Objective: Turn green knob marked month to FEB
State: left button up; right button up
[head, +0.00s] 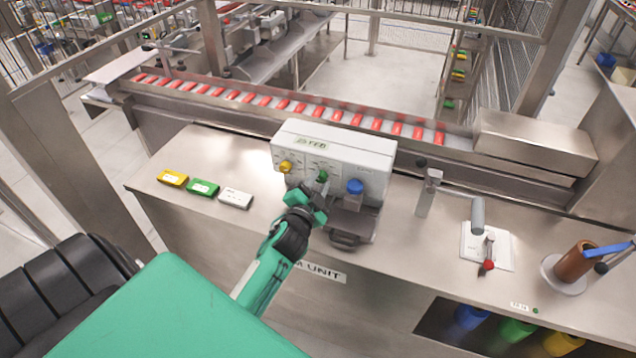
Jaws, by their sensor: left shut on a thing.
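A white control box (345,146) stands at the back of the steel counter. Its front carries a yellow knob (286,167), a green knob (323,176) and a blue knob (354,187) from left to right. A green label (311,142) on its top seems to read FEB. My left gripper (318,191) is at the box's front, shut on the green knob and hiding part of it. The knob's dial marks are too small to read. My right gripper is not in view.
A conveyor (215,95) with red packs runs behind the box.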

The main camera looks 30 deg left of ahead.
pick_arm(q)
jog(key=shift+m, duration=1)
jog(key=o, duration=1)
jog(key=shift+c, duration=0.2)
jog(key=b+v, duration=0.4)
jog(key=v, duration=1)
jog(key=shift+b, duration=0.4)
jog(key=shift+w+d, duration=0.1)
